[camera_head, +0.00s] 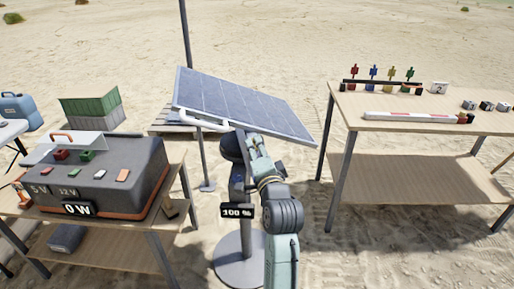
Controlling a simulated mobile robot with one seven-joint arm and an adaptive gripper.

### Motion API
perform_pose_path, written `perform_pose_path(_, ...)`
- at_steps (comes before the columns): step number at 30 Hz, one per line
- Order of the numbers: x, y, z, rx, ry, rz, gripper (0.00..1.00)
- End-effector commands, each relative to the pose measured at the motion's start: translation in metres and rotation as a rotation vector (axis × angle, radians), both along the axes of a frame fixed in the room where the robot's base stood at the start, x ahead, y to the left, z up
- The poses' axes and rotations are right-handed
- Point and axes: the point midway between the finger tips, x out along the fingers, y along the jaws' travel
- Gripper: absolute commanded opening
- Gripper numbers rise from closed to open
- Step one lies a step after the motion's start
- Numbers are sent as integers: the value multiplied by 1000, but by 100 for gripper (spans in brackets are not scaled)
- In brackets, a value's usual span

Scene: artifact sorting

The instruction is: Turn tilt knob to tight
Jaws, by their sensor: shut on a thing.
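The solar panel (245,101) is tilted on a stand with a grey post (245,235) and a round base, at the middle of the head view. A black sign on the post reads "100 %" (237,212). My arm reaches up from the bottom to the post just under the panel's lower edge. My gripper (235,152) is there, shut at the tilt mount. The tilt knob itself is hidden behind my gripper and wrist, and its setting cannot be read.
A left table (120,225) holds a grey power box (110,165) with a "0 W" display. A right table (350,106) holds coloured figures (383,73), a red-and-white bar (410,117) and small blocks. Sand between is open.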

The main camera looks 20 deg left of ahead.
Motion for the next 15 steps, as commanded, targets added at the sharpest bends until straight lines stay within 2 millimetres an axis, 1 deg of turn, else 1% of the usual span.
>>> perform_pose_path(6,0,0,-1,84,52,-1,0)
perform_pose_path(15,0,0,-1,129,80,0,0)
